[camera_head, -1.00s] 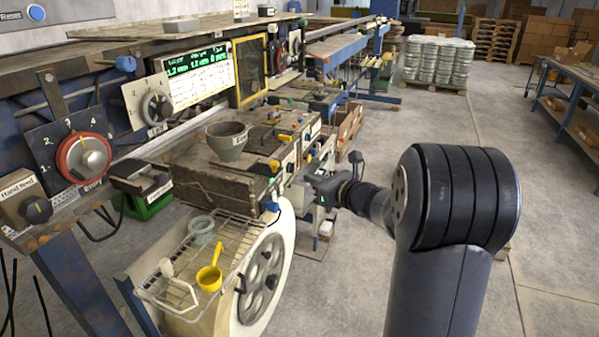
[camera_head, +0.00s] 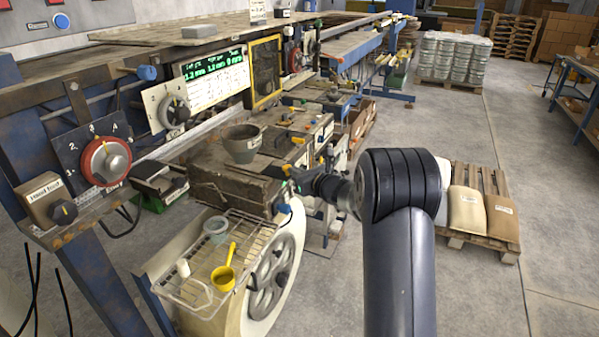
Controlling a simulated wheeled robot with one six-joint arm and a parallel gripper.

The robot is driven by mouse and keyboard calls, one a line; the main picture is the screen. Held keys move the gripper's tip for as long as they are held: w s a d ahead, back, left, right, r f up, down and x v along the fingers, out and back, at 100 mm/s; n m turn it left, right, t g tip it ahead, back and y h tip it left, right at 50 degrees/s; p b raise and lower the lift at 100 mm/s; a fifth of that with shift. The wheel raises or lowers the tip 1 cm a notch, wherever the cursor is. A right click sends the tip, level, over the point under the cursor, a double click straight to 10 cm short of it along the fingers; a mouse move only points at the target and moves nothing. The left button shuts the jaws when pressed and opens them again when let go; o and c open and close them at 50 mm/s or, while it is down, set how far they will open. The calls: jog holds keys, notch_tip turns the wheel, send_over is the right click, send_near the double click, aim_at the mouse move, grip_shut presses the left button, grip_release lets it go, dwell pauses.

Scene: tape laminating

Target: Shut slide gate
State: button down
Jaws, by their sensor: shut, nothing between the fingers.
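I cannot tell for sure which part is the slide gate. A row of small units with yellow, black and orange handles (camera_head: 284,123) sits on the machine's front edge, and a grey cup-shaped hopper (camera_head: 242,143) stands beside it. A blue knob (camera_head: 283,208) shows at the front corner of the brown block (camera_head: 232,181). My gripper (camera_head: 292,183) is at that corner, just above the blue knob in the picture. It is shut and looks empty. Its fingertips are small and partly lost against the machine, so I cannot tell whether they touch anything.
A wire rack (camera_head: 247,262) holds a yellow scoop (camera_head: 224,275) and a grey-green cup (camera_head: 216,229). A large handwheel (camera_head: 270,280) is below it. A red dial (camera_head: 106,161) is at the left. A pallet with sacks (camera_head: 487,210) stands behind my arm.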

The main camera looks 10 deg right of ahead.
aim_at(282, 177)
jog(key=shift+a, duration=0.1)
jog(key=w+a+b, duration=0.1)
jog(key=a, duration=0.1)
jog(key=w+a+b, duration=0.1)
jog(key=b, duration=0.1)
jog(key=shift+w+a+f, duration=0.2)
jog(key=shift+w+a, duration=0.15)
jog(key=shift+a, duration=0.05)
jog(key=shift+w+a+r, duration=0.1)
jog(key=shift+r, duration=0.2)
jog(key=shift+r, duration=0.1)
